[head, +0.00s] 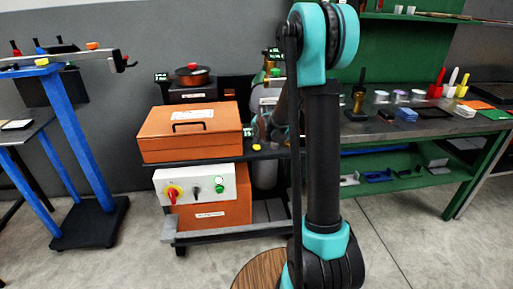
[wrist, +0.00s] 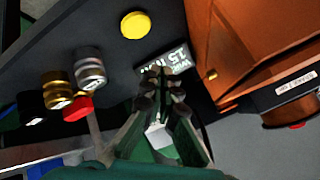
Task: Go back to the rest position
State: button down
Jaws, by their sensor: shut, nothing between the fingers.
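My gripper (wrist: 163,88) shows in the wrist view with its two fingertips together and nothing between them. It is over the dark top of the cart, near a small black label with white characters (wrist: 163,58) and a round yellow cap (wrist: 135,25). Whether the fingertips touch anything cannot be told. In the head view my arm stands upright in the middle and reaches back over the cart. The gripper is mostly hidden behind it there. The yellow cap also shows in the head view (head: 257,147).
An orange case (head: 190,142) stands left of my arm on the cart. Below is a white panel (head: 195,186) with knobs. A blue stand (head: 75,130) is at left, a workbench (head: 430,125) at right. In the wrist view, silver (wrist: 90,68) and gold (wrist: 58,90) cylinders lie left.

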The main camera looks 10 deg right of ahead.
jog(key=shift+r, duration=0.45)
jog(key=shift+s, duration=0.15)
jog(key=s+d+f+n+g, duration=0.1)
jog(key=s+n, duration=0.1)
jog(key=s, duration=1.1)
jog(key=s+d+f+n+g, duration=0.1)
jog(key=s+f+n+g, duration=0.1)
jog(key=s, duration=1.2)
jog(key=s+d+f+n+g+h, duration=0.1)
jog(key=s+d+f+n+g, duration=0.1)
jog(key=s, duration=1.1)
jog(key=shift+s+n, duration=0.3)
jog(key=shift+n, duration=0.6)
jog(key=c, duration=2.2)
grip_release()
jog(key=shift+r, duration=0.1)
